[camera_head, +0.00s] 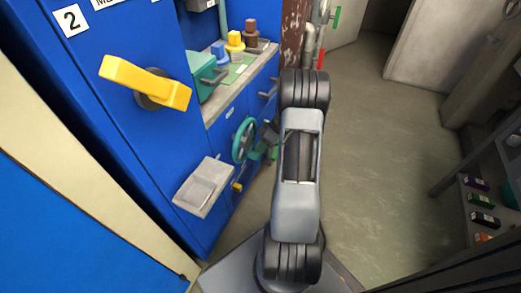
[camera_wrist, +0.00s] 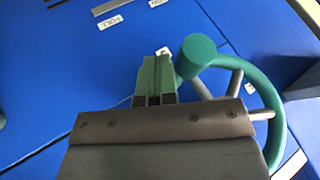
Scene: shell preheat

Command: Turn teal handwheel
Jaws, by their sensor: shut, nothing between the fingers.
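The teal handwheel (camera_head: 237,142) is mounted on the blue cabinet front, left of my arm in the head view. In the wrist view its teal rim (camera_wrist: 270,105) curves down the right side, with grey spokes and a round teal knob (camera_wrist: 196,55) standing out toward the camera. My gripper (camera_wrist: 156,75) has its green fingers shut together with nothing between them. The fingers show just left of the knob; I cannot tell whether they touch it. In the head view my gripper (camera_head: 269,140) is partly hidden by my arm, close to the wheel's right side.
A yellow lever handle (camera_head: 145,82) and a grey box (camera_head: 203,187) stick out of the blue cabinet. A counter (camera_head: 225,95) above the wheel holds a teal box and several coloured blocks. Open floor (camera_head: 375,160) lies right of my arm, with a shelf (camera_head: 455,195) beyond.

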